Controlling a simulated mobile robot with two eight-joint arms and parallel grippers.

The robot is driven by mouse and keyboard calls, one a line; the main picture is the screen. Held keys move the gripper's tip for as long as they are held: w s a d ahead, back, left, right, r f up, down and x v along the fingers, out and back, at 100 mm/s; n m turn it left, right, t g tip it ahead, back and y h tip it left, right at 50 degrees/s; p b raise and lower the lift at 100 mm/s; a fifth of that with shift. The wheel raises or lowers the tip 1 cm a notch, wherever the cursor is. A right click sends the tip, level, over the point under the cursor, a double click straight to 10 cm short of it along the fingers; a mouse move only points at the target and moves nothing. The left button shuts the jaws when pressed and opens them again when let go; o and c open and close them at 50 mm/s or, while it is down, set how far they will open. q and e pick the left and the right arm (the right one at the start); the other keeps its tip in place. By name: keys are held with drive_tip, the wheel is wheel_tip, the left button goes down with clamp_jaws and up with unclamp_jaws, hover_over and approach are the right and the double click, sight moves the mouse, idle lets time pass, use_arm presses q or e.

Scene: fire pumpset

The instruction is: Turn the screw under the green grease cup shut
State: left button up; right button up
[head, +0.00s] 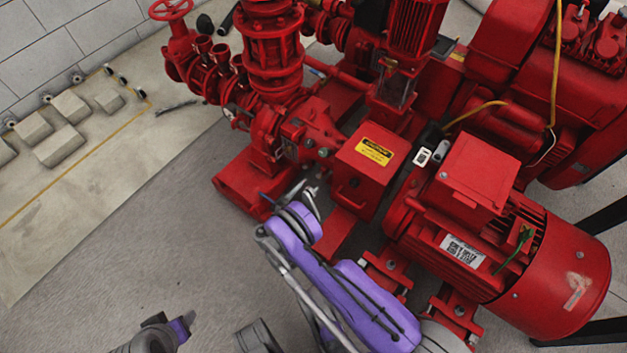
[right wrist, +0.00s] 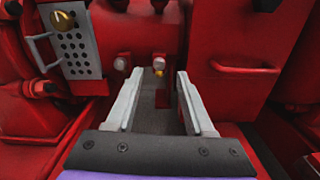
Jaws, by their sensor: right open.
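The red coupling guard (head: 372,165) with its yellow label and handle is close on the right. A perforated grey plate (right wrist: 75,45) with a brass knob (right wrist: 62,20) is on the left. The red motor (head: 500,250) stands at right. Grey floor (head: 130,250) at left is clear.

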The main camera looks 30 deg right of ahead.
sight(317, 177)
drive_tip(key=shift+b+x, duration=0.35)
drive_tip(key=shift+x, duration=1.9)
drive_tip(key=shift+c, duration=0.3)
clamp_jaws()
